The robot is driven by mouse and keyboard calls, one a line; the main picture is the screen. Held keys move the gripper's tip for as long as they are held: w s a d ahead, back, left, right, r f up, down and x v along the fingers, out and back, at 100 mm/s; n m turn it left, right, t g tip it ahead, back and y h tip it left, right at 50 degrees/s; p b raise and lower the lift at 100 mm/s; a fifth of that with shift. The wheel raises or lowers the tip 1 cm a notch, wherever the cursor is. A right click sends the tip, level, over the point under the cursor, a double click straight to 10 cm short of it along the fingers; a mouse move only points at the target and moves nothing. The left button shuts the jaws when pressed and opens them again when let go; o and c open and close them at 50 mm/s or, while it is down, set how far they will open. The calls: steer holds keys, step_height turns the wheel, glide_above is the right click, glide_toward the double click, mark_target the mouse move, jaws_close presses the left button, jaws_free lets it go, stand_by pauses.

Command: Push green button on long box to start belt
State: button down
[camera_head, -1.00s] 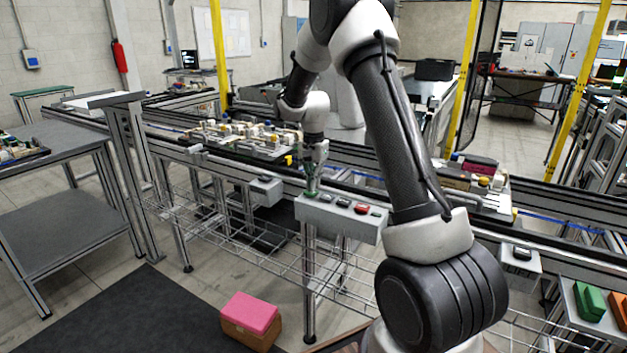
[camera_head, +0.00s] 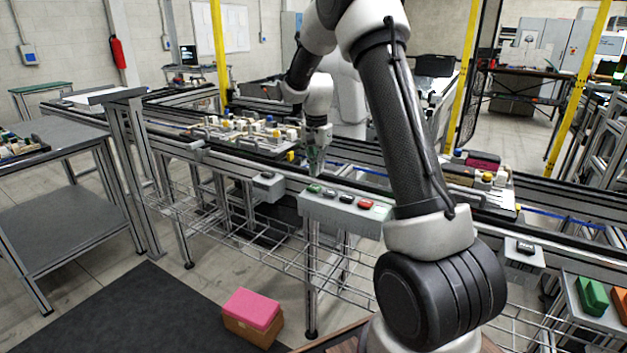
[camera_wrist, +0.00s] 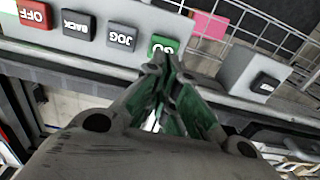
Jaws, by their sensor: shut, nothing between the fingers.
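The long box (camera_head: 340,213) is a light grey control box on the front rail of the conveyor. Its green button (camera_head: 314,189) is at the left end, and it reads GO in the wrist view (camera_wrist: 163,44). Beside it sit a JOG button (camera_wrist: 121,38), a BACK button (camera_wrist: 78,25) and a red OFF button (camera_wrist: 34,13). My gripper (camera_head: 316,174) is shut and empty, pointing down above and just behind the green button. In the wrist view its fingertips (camera_wrist: 160,62) overlap the button's near edge. A small gap shows in the head view.
A smaller grey box with one button (camera_head: 267,181) is left of the long box. A loaded pallet (camera_head: 240,139) sits on the belt behind my gripper. A pink-topped box (camera_head: 253,310) is on the floor. Yellow posts (camera_head: 461,90) stand behind.

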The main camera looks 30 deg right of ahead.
step_height(320, 180, up, 9)
stand_by(0.9)
steer(key=s+a+r+n+t, duration=0.1)
steer(key=s+r+n, duration=0.1)
steer(key=s, duration=1)
steer(key=s+a+r+n+t, duration=0.1)
steer(key=s+n, duration=0.4)
steer(key=s, duration=0.7)
steer(key=s+a+r+n+t, duration=0.2)
steer(key=s+r+n, duration=0.2)
steer(key=s, duration=0.8)
steer(key=shift+s, duration=0.2)
